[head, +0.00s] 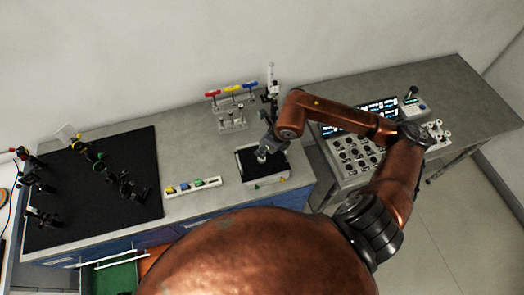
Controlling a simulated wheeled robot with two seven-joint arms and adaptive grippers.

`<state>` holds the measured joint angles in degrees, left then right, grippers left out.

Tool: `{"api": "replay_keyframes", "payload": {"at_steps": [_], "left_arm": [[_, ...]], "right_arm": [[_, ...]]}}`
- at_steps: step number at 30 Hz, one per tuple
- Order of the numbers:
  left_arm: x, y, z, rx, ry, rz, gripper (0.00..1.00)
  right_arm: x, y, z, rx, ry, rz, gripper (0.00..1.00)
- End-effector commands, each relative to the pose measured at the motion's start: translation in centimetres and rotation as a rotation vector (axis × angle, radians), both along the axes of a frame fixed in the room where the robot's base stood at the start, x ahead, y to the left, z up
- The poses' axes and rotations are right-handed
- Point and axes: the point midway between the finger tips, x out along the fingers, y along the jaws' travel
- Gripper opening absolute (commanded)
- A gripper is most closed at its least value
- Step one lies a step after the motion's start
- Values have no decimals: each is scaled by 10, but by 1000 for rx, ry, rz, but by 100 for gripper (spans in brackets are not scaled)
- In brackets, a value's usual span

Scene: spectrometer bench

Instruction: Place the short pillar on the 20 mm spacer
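My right gripper (264,150) reaches down over a small black-topped tray with a pale rim (266,182) at the front of the bench. A small pale piece shows at the fingertips, too small to tell if it is the short pillar or part of the gripper. I cannot tell whether the fingers are shut on it. No 20 mm spacer can be made out with certainty. A white strip (206,184) with yellow, blue and green blocks lies left of the tray. My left gripper is not in view.
A black breadboard (105,190) with several dark optical mounts covers the bench's left. A stand with red, yellow and blue tops (232,108) is behind the tray. A control panel with knobs and screens (355,148) is at the right. Bare bench (185,150) lies between breadboard and stand.

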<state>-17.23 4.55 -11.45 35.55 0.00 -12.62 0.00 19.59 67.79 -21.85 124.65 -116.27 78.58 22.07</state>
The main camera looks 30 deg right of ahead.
Motion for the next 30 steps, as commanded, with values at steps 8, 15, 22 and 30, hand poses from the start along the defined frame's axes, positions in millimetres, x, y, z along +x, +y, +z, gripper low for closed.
{"api": "replay_keyframes", "payload": {"at_steps": [8,15,22,30], "left_arm": [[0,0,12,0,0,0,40],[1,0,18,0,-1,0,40],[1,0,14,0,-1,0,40],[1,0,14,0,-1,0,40]], "right_arm": [[6,-6,-23,0,5,0,0],[8,-6,-42,-1,-1,1,0],[7,-6,-45,-1,-1,1,0],[7,-6,-44,0,1,0,31]]}}
